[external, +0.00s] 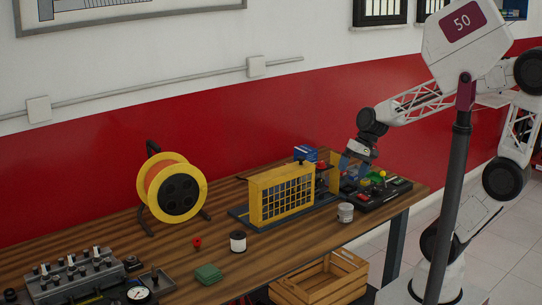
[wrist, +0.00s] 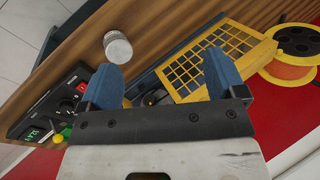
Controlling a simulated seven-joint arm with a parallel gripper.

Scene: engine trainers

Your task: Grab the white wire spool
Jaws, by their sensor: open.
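A small white spool (external: 237,242) with dark ends stands upright near the front edge of the wooden table, left of the yellow grille; I cannot make it out in the wrist view. A second small pale, can-like cylinder (external: 345,212) stands to its right, near the table's right part. This cylinder also shows in the wrist view (wrist: 117,48), beyond my left blue finger. My gripper (wrist: 163,78) is open and empty, its two blue fingers apart. In the external view my gripper (external: 346,164) hangs above the right end of the table, behind the pale cylinder.
A yellow grille guard (external: 282,194) stands mid-table, with a black control panel (external: 384,192) at right. A yellow-orange reel (external: 172,187) stands left. A red knob (external: 197,243), green block (external: 208,274) and grey valve unit (external: 75,277) lie left. A wooden crate (external: 322,280) is below.

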